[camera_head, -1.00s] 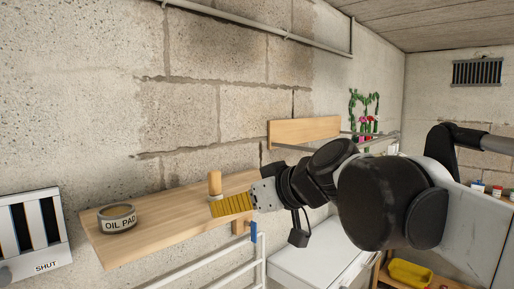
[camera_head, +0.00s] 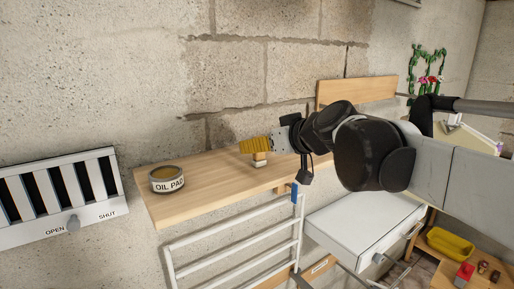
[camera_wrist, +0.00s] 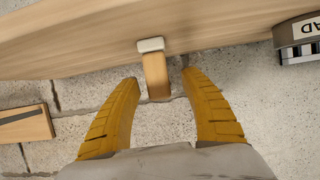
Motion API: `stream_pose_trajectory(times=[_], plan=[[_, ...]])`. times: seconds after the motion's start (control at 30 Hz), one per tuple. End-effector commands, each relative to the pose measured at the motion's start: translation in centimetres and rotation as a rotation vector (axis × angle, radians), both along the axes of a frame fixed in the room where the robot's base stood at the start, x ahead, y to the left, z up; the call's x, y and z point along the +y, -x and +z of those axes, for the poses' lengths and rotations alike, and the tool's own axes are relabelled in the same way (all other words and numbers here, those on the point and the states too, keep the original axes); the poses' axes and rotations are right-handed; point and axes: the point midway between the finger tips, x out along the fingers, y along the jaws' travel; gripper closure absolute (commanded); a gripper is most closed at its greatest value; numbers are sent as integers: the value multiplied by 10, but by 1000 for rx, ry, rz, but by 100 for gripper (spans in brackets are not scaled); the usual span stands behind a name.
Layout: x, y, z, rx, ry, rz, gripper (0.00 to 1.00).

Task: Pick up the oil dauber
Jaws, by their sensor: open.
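The oil dauber (camera_head: 260,163) stands on the wooden shelf (camera_head: 205,190), with a pale base and a wooden handle. In the head view the yellow fingers of my gripper (camera_head: 243,147) cover most of its handle. In the wrist view the oil dauber (camera_wrist: 155,75) lies ahead, and its handle end reaches between the open fingertips of my gripper (camera_wrist: 159,77). The gap on each side of the handle is visible, and neither finger appears to touch it.
A round tin marked OIL PAD (camera_head: 167,180) stands on the shelf's left part. A slatted vent (camera_head: 60,195) is on the wall at left. A white rail (camera_head: 235,250) is below the shelf. A wooden board (camera_head: 355,92) is on the wall behind my arm.

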Motion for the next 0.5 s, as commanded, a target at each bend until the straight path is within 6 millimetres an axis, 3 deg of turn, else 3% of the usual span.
stream_pose_trajectory(times=[0.27, 0.43, 0.5], plan=[[3, -4, -3, 0, 0, 0, 48], [2, -4, -3, 0, 0, 0, 95], [2, -4, -3, 0, 0, 0, 100]])
